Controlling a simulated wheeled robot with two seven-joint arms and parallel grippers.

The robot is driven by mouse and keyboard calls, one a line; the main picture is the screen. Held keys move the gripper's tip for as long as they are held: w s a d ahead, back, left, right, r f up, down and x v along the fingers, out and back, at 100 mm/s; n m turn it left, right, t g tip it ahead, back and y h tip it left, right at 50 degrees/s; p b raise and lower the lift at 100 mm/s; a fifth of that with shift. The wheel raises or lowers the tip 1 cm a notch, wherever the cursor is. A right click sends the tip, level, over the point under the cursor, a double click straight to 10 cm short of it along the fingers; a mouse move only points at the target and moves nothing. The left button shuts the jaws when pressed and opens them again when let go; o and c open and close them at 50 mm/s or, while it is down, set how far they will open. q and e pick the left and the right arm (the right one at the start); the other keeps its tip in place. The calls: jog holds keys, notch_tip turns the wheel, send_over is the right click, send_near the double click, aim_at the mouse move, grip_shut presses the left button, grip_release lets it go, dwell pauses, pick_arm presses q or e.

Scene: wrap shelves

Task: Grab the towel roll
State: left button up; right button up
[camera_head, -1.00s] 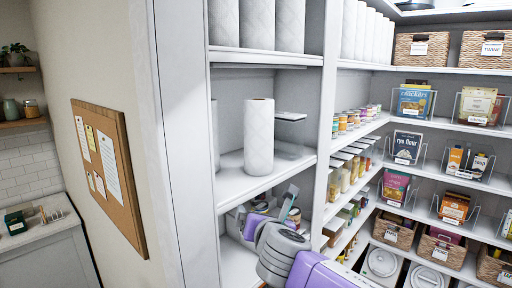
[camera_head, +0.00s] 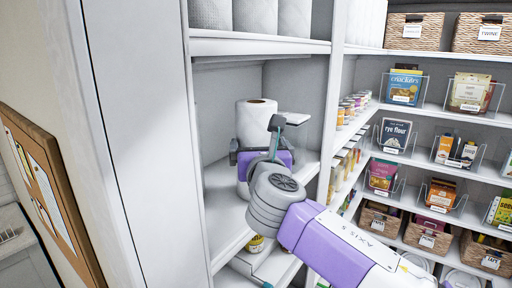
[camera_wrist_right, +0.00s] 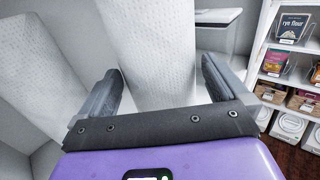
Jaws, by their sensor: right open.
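A white paper towel roll (camera_head: 257,115) stands upright on the middle shelf of the left bay. In the right wrist view the towel roll (camera_wrist_right: 155,45) is between the two fingers of my right gripper (camera_wrist_right: 160,75). In the head view my right gripper (camera_head: 262,147) is at the roll's lower half, its fingers spread to either side. It is open; I cannot tell whether a finger touches the roll. The gripper and wrist hide part of the roll's lower half. My left gripper is out of view.
Another white textured roll (camera_wrist_right: 35,65) stands close on the left in the wrist view. A small light plate-like ledge (camera_head: 294,118) is right of the towel roll. More white rolls (camera_head: 253,15) line the shelf above. A shelf divider (camera_head: 329,120) stands to the right.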

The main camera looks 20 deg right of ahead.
jog(key=x, duration=0.4)
jog(key=shift+w+a+f+p, duration=0.15)
jog(key=shift+a+f+p, duration=0.05)
jog(key=shift+p, duration=0.1)
jog(key=shift+s+r, duration=0.1)
jog(key=shift+s, duration=0.2)
jog(key=shift+w, duration=0.15)
jog(key=c, duration=0.7)
